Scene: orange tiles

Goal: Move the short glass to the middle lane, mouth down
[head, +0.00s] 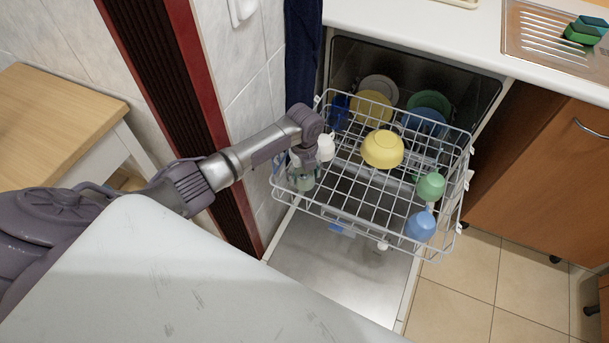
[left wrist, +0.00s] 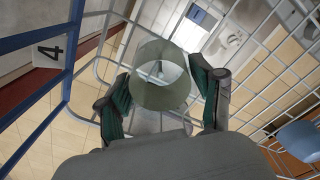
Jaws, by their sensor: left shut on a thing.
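The short glass (head: 302,181) is clear with a greenish tint and sits below my left gripper (head: 303,166), at the left side of the upper dishwasher rack (head: 375,217). In the left wrist view the short glass (left wrist: 160,88) is between the green-padded fingers of my left gripper (left wrist: 158,78), which is shut on it. I cannot tell surely which way its mouth faces, or whether it touches the rack. The middle of the rack shows bare wire. My right gripper is not in view.
A yellow bowl (head: 382,149), a green cup (head: 430,186) and a blue cup (head: 420,225) are in the rack. A white item (head: 326,147) is close beside my left gripper. Plates and bowls stand behind.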

